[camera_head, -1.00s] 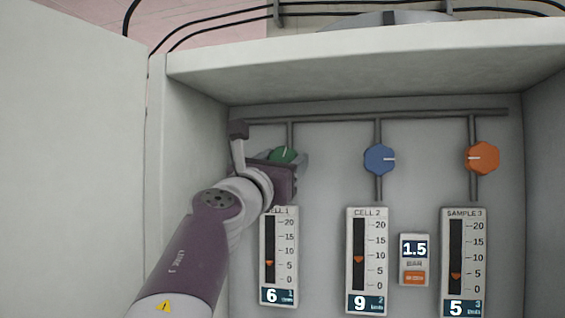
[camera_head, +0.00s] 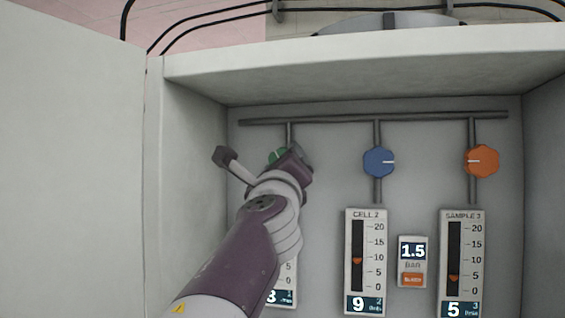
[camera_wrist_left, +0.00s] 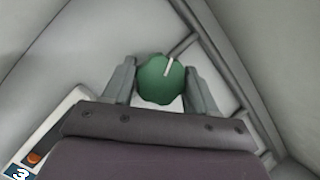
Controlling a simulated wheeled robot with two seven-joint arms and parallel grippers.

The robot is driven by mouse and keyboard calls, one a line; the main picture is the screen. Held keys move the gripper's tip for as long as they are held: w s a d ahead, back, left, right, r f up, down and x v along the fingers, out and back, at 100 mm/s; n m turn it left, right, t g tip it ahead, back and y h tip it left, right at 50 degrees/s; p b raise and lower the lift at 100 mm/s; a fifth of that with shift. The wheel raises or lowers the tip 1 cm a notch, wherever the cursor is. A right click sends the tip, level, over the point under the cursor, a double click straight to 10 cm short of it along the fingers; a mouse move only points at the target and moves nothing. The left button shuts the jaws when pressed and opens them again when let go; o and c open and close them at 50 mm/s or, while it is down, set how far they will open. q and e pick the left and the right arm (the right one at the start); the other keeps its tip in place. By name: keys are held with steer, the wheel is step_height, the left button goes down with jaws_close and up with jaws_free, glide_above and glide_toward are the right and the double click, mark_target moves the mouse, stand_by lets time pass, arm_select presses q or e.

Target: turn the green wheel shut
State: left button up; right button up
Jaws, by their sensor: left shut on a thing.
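The green wheel (camera_head: 275,156) sits on the back panel of the cabinet, at the upper left of the row of knobs. My left gripper (camera_head: 287,154) is around it and hides much of it in the head view. In the left wrist view the green wheel (camera_wrist_left: 156,85) is between the two grey fingers of my left gripper (camera_wrist_left: 160,72), which is shut on it. Its white mark shows near the rim, toward the pipe. The cell 1 gauge (camera_head: 291,268) is mostly behind my arm; its number reads 3. My right gripper is not in view.
A blue knob (camera_head: 379,162) and an orange knob (camera_head: 482,161) are to the right. Below them are the cell 2 gauge (camera_head: 365,225), reading 9, and the sample 3 gauge (camera_head: 461,225), reading 5. A small display (camera_head: 412,262) reads 1.5. Cabinet walls enclose the space.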

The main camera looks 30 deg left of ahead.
arm_select(q)
steer(key=n+g+y, duration=0.1)
steer(key=n, duration=0.1)
steer(key=n+g, duration=0.1)
steer(key=n, duration=0.2)
steer(key=shift+d+r+y, duration=0.1)
steer(key=shift+y, duration=0.3)
steer(key=n+g+p, duration=0.1)
steer(key=n, duration=0.2)
steer(key=shift+y, duration=0.3)
steer(key=n+g+p, duration=0.1)
steer(key=n+g, duration=0.1)
steer(key=n, duration=0.2)
steer(key=shift+w+r+p, duration=0.1)
steer(key=shift+p, duration=0.2)
steer(key=shift+n+g+p, duration=0.5)
steer(key=shift+n+p, duration=0.15)
steer(key=shift+n, duration=0.75)
steer(key=shift+f, duration=0.2)
steer(key=o, duration=1)
